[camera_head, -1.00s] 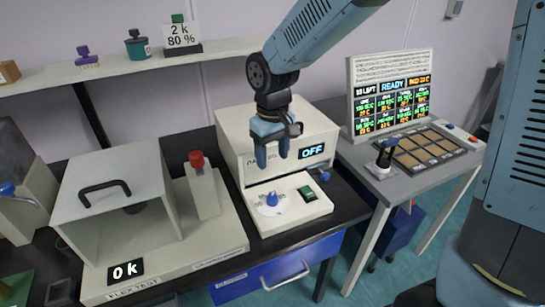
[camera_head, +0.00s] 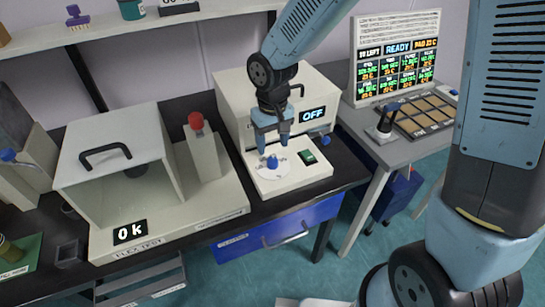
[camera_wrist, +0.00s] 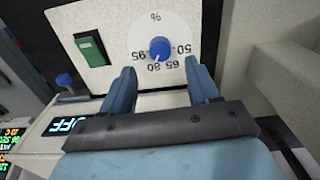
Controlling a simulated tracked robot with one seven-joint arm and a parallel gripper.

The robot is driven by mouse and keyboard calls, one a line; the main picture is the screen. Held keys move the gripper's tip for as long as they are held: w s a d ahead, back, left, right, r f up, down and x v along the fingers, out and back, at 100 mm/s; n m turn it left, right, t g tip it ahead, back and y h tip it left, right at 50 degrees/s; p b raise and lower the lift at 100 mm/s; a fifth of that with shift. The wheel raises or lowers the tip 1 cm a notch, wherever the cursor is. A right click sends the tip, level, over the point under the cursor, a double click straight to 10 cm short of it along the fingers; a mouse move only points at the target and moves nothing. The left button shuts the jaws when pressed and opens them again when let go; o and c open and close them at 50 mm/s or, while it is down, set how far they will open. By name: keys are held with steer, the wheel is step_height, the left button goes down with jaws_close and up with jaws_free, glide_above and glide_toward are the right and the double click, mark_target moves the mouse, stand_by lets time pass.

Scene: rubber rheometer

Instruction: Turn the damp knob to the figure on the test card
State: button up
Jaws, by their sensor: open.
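The damp knob (camera_head: 272,162) is a small blue knob on a white round dial (camera_head: 263,172) on the front ledge of the cream unit. In the wrist view the knob (camera_wrist: 159,48) sits on the dial marked %, with 50, 65, 80 and 95, seen upside down. I cannot tell surely where its pointer stands. My gripper (camera_head: 271,144) is open just above the knob, fingers pointing down. In the wrist view its fingers (camera_wrist: 160,68) lie either side of the knob's line, apart from it. The test card (camera_head: 180,5) on the shelf is cut off at the top.
The cream unit's display (camera_head: 313,114) reads OFF. A green switch (camera_head: 307,157) is right beside the dial. A flex test box (camera_head: 110,165) with a red-topped post (camera_head: 196,121) stands to the left. A grey table with a screen (camera_head: 399,60) is at the right.

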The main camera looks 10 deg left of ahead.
mark_target(273, 160)
steer(key=shift+f, duration=3.15)
steer(key=c, duration=1)
steer(key=shift+n, duration=1)
steer(key=shift+c, duration=0.2)
steer(key=o, duration=1)
steer(key=shift+o, duration=0.2)
